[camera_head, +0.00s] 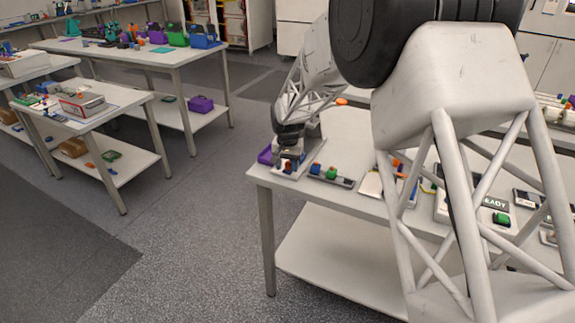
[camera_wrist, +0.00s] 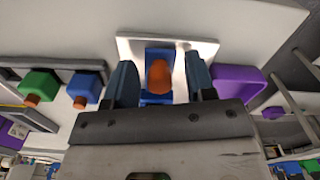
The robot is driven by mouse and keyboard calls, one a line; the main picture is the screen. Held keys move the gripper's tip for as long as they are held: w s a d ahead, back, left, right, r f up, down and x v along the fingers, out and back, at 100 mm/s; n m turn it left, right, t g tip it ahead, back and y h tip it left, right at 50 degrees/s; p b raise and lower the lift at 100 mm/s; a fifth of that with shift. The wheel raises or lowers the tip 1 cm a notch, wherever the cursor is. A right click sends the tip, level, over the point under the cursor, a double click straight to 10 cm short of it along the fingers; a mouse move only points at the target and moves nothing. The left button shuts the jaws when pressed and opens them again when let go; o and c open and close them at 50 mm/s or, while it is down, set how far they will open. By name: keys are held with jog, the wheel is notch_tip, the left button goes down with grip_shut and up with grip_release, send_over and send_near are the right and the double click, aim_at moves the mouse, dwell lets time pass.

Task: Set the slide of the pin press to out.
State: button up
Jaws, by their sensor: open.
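In the wrist view, a blue block with an orange knob (camera_wrist: 159,76) stands on a pale plate (camera_wrist: 126,45); this looks like the pin press and its slide. My gripper (camera_wrist: 161,64) is open, with one finger on each side of the orange knob. A gap shows between the knob and each finger; I see no contact. In the head view, my gripper (camera_head: 290,152) is low over the left end of the bench, and mostly hides the press. The slide's exact position cannot be told.
A purple bin (camera_wrist: 236,88) lies close to the right finger. To the left, a dark bar holds a blue block (camera_wrist: 83,88) and a green block (camera_wrist: 40,84) with orange knobs. The bench (camera_head: 262,172) ends just left of my gripper; more items lie rightward.

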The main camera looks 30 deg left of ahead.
jog(key=shift+r, duration=0.1)
jog(key=shift+r, duration=3.85)
jog(key=shift+d+r, duration=0.3)
jog(key=shift+d, duration=0.2)
jog(key=s+d+r+m, duration=0.1)
jog(key=s+d+r, duration=0.35)
jog(key=d, duration=0.75)
jog(key=s+d+r+t, duration=0.1)
jog(key=s+d+r, duration=0.4)
jog(key=d, duration=0.7)
jog(key=s+d+r+m, duration=0.1)
jog(key=s+d+r, duration=0.35)
jog(key=d, duration=0.75)
jog(key=s+d, duration=0.9)
jog(key=s, duration=0.3)
jog(key=s+d+f+m+t, duration=0.1)
jog(key=s+d, duration=0.9)
jog(key=s, duration=0.3)
jog(key=shift+s+d+f+t, duration=0.15)
jog(key=shift+s+d+t, duration=0.05)
jog(key=shift+t, duration=0.1)
